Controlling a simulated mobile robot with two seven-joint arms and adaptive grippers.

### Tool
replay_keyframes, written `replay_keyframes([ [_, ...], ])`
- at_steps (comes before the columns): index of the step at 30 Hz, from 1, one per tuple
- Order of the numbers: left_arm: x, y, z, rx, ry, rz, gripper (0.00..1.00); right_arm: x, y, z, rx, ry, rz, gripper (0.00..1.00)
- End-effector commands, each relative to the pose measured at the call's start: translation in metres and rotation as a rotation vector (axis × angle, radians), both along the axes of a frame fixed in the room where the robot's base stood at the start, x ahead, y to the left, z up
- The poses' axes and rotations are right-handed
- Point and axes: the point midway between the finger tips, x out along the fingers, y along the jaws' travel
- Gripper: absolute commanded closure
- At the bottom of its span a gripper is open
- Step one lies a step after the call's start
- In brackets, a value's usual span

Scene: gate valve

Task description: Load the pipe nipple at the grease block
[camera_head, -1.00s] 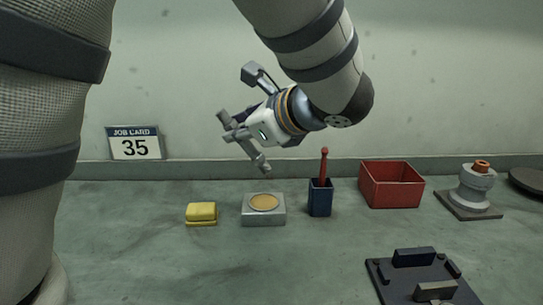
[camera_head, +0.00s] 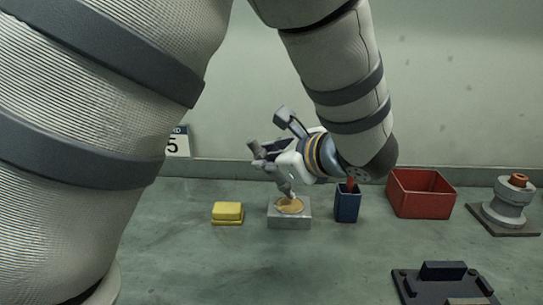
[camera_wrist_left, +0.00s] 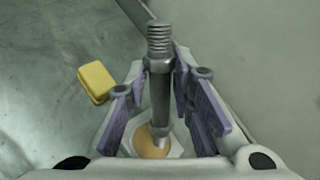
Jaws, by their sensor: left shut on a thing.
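My left gripper (camera_head: 274,168) is shut on the pipe nipple (camera_wrist_left: 159,85), a grey metal tube with a threaded end, held between the purple-lined fingers in the left wrist view. In the head view the nipple (camera_head: 285,185) slants down over the grease block (camera_head: 289,220), a pale grey block with a round tan grease patch (camera_head: 290,207) on top. Its lower end is at the patch; I cannot tell for sure whether it touches. The patch also shows behind the nipple in the left wrist view (camera_wrist_left: 146,143). My right gripper is not in view.
A yellow sponge-like block (camera_head: 227,212) lies left of the grease block. A blue holder (camera_head: 347,204) with a red-handled tool stands close on the right, then a red bin (camera_head: 421,195) and a grey valve piece (camera_head: 507,203). A dark fixture (camera_head: 442,285) sits in front right.

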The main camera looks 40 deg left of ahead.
Motion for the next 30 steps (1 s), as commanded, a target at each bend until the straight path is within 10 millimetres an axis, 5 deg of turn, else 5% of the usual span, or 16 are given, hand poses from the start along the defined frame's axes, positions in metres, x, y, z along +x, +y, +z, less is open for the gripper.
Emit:
replay_keyframes([
  [30,0.0003,-0.0001,-0.0071,0.001,0.0,-0.001,1.0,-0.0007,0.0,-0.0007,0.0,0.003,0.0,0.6],
])
